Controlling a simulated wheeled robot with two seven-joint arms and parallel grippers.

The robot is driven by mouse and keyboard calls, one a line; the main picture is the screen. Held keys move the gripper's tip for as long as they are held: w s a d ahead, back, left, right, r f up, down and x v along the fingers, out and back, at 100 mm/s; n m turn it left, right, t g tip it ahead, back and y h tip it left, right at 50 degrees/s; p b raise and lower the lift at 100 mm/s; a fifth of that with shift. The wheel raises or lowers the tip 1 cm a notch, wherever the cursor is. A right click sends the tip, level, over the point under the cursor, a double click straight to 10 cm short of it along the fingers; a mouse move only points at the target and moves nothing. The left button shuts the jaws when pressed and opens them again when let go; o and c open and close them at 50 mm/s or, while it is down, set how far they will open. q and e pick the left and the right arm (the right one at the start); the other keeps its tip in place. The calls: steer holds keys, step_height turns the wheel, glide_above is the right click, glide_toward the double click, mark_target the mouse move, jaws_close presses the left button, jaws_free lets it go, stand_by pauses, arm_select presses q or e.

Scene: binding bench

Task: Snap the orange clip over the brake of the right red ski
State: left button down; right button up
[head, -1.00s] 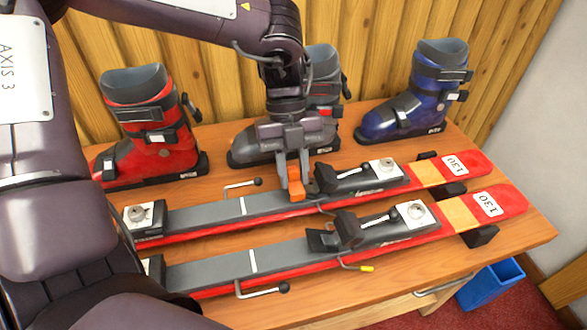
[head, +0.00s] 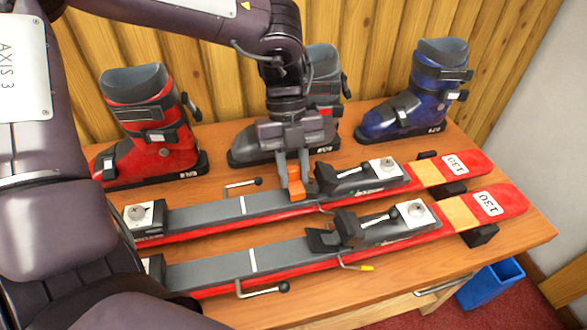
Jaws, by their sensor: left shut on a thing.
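My left gripper (head: 293,170) points down over the far red ski (head: 207,214) and is shut on the orange clip (head: 296,190). The clip is at the middle of that ski, just left of its black heel binding (head: 327,178). I cannot tell whether the clip touches the ski or its brake, which is mostly hidden there. The near red ski (head: 215,275) lies parallel in front. Its brake arm with a yellow tip (head: 366,267) sticks out below its binding. My right gripper is not in view.
A red boot (head: 150,130), a grey boot (head: 250,143) and a blue boot (head: 410,100) stand behind the skis on the wooden bench (head: 520,228). A blue bin (head: 490,284) stands on the floor at right.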

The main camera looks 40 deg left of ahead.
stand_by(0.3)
arm_select(q)
steer(key=shift+f+b, duration=0.85)
steer(key=shift+f, duration=0.25)
steer(key=c, duration=1.4)
jaws_free()
steer(key=o, duration=0.3)
steer(key=shift+s+a+r, duration=0.1)
steer(key=shift+s, duration=0.05)
steer(key=shift+o, duration=0.4)
steer(key=shift+w+d, duration=0.25)
steer(key=o, duration=0.4)
steer(key=shift+s+a, duration=0.15)
